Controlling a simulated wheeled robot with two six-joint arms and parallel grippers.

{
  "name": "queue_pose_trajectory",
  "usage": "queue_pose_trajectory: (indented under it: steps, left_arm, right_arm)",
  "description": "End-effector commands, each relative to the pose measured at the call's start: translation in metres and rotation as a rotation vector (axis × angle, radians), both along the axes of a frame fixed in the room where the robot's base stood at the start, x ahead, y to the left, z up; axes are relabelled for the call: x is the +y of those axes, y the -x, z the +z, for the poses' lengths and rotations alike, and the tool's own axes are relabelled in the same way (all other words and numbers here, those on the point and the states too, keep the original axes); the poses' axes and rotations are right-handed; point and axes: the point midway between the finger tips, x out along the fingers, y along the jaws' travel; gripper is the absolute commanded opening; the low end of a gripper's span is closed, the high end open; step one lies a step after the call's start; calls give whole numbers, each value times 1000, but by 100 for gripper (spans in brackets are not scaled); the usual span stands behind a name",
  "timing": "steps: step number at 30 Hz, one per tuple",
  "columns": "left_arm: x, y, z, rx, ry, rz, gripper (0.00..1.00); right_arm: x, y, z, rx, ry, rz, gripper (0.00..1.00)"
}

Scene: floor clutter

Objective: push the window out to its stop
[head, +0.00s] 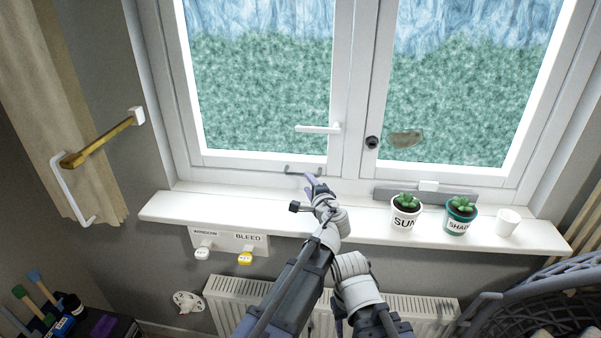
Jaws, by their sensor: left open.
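The white-framed window has a left sash (255,159) and a right sash (455,173), with patterned green and blue beyond the glass. Both look in line with the frame; I cannot tell whether either is slightly ajar. A white handle (318,128) lies horizontal on the left sash's inner edge. A small grey bar (303,171) sits low on the left sash. My left gripper (312,184) is open just below that bar, over the sill, well below the handle. I cannot tell whether it touches the bar.
The white sill (240,212) carries a SUN pot (405,220), a SHADE pot (459,224) and a white cup (507,222) at right. Labelled keys (245,258) hang below it, above a radiator (235,305). A curtain (85,150) hangs at left.

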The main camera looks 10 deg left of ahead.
Motion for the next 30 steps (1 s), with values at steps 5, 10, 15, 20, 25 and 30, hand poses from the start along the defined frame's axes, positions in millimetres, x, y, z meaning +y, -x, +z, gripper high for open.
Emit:
queue_pose_trajectory:
  steps: [5, 10, 15, 20, 25, 30]
  left_arm:
    - [3, -7, -2, 1, 1, 1, 47]
    - [11, -26, -6, 1, 1, 3, 47]
    - [21, -51, -11, 1, 1, 4, 47]
    - [28, -68, -14, 1, 1, 2, 47]
    - [31, -71, -14, 1, 1, 1, 47]
    - [30, -70, -14, 1, 1, 1, 44]
  right_arm:
    - [0, 0, -2, 0, 0, 0, 50]
    - [0, 0, -6, 0, 0, 1, 50]
    - [0, 0, -11, 0, 0, 2, 50]
    - [0, 0, -14, 0, 0, 2, 50]
    - [0, 0, -14, 0, 0, 2, 50]
    - [0, 0, -14, 0, 0, 2, 50]
